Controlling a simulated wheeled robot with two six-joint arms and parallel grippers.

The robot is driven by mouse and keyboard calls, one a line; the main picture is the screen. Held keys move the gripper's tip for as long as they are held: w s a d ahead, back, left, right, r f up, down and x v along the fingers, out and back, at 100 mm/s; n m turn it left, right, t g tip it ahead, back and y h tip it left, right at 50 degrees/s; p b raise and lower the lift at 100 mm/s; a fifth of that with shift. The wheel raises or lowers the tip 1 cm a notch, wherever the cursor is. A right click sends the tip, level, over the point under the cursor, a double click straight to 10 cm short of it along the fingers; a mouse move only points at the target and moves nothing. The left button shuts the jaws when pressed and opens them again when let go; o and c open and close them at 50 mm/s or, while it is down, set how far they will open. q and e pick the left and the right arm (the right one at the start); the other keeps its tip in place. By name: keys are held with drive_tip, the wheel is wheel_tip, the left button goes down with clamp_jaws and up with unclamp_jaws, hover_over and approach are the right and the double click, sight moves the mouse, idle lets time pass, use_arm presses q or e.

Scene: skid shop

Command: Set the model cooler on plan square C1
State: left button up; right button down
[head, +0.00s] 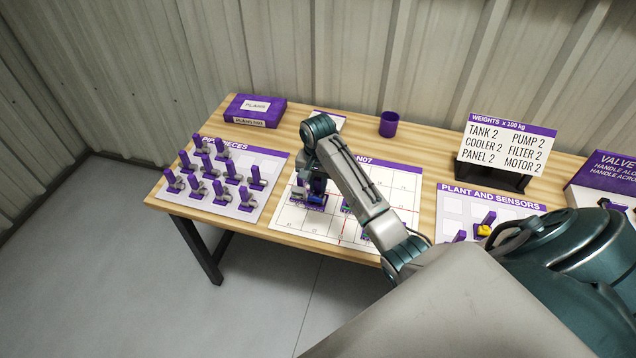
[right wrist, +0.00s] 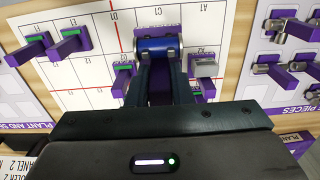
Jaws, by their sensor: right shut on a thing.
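My right gripper (head: 314,186) is low over the plan sheet (head: 290,217), and its two dark fingers (right wrist: 160,82) show in the right wrist view. It is shut on a purple-handled piece with a blue cylinder and grey ends (right wrist: 157,46), which looks like the model cooler. The piece is over or on the plan near its printed row-1 squares; I cannot tell whether it touches the sheet. The fingers hide much of its handle. Square C1's edges are hard to make out. My left gripper is not in view.
Purple pieces stand close on both sides: one with a green top (right wrist: 124,77), one with a grey metal part (right wrist: 204,68). Two more green-marked pieces (right wrist: 70,42) stand farther left there. The pipe pieces sheet (head: 250,158) lies left of the plan; a purple cup (head: 389,124) stands behind.

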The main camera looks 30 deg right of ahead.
sight(318, 196)
drive_tip(key=shift+w+d+f, duration=0.1)
drive_tip(key=shift+f, duration=0.15)
idle(0.3)
drive_tip(key=shift+f+b, duration=0.7)
drive_tip(key=shift+f, duration=1.8)
drive_tip(key=shift+f, duration=0.2)
drive_tip(key=shift+f, duration=1.6)
